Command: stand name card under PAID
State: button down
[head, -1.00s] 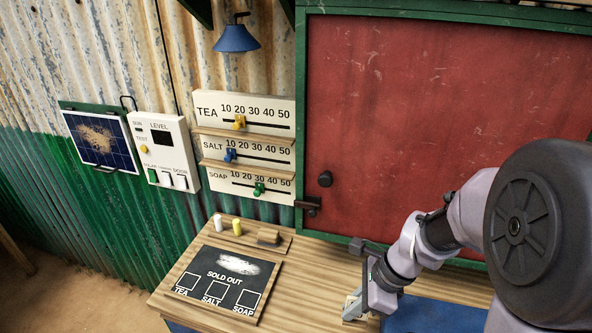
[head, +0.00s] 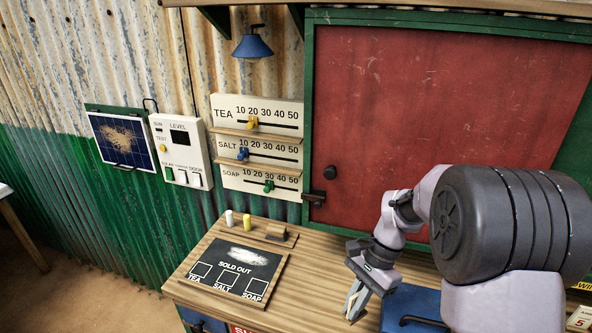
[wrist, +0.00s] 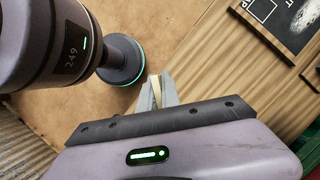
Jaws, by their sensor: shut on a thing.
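My gripper (head: 352,308) points down over the front part of the wooden counter, to the right of the sold-out board. In the wrist view my gripper (wrist: 158,88) is shut on a thin cream piece, likely the name card (wrist: 156,92), seen edge-on between the fingers. Any name on it cannot be read. No PAID label is readable in either view.
The sold-out board (head: 222,283) lies on the counter (head: 310,262), with white and yellow chalks and an eraser (head: 281,236) behind it. A blue case (head: 410,312) is right of my gripper. Price sliders (head: 258,145) and a red shutter (head: 420,110) stand behind.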

aim_at(358, 319)
jog(key=w+d+f+n+g+h+b, duration=0.1)
jog(key=w+f+n+g+h, duration=0.15)
jog(key=w+n, duration=0.6)
jog(key=s+f+n, duration=0.1)
jog(key=s, duration=0.2)
jog(key=s+f+n, duration=0.1)
jog(key=s, duration=0.2)
jog(key=s+f+n+h, duration=0.1)
jog(key=s, duration=0.3)
jog(key=shift+d+t, duration=0.15)
jog(key=shift+t, duration=0.1)
